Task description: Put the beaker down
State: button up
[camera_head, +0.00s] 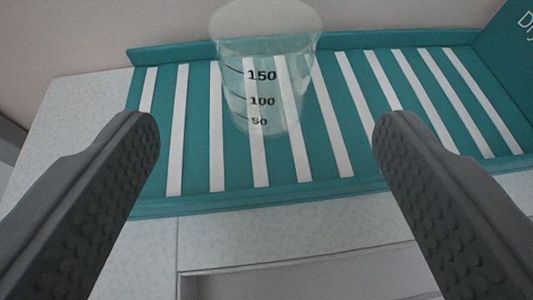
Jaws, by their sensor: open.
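A clear beaker (265,95) with black marks reading 150, 100 and 50 stands upright on a teal rack (200,203) with white slats. It is near the middle of the picture, left of the rack's centre. My gripper (266,130) is open and empty. Its two grey fingers show at the lower left and lower right, wide apart. The beaker is beyond the fingertips, between them in the picture, and neither finger touches it.
A pale speckled counter (80,120) surrounds the rack. A teal panel with white letters (510,60) rises at the rack's right end. A grey-white recess or drawer (310,282) lies in front. The rack around the beaker is clear.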

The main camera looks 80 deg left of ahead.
jog(key=shift+v, duration=1.75)
jog(key=s+d+r+m+t+h, duration=0.2)
jog(key=s+d+r+m+t, duration=0.1)
jog(key=d+r+t, duration=0.5)
jog(key=s+d+r+m+t+h, duration=0.1)
jog(key=s+d+r+m+t, duration=0.4)
jog(key=r, duration=0.4)
jog(key=s+d+f+m+t+h, duration=0.1)
jog(key=s+d+f+m+h, duration=0.2)
jog(key=s+d, duration=0.4)
jog(key=s+d+f+m+h, duration=0.3)
jog(key=s+d+h, duration=0.4)
jog(key=s, duration=0.3)
jog(key=shift+s+d+f+m+t, duration=0.3)
jog(key=shift+f+m+t, duration=0.1)
jog(key=shift+m, duration=0.5)
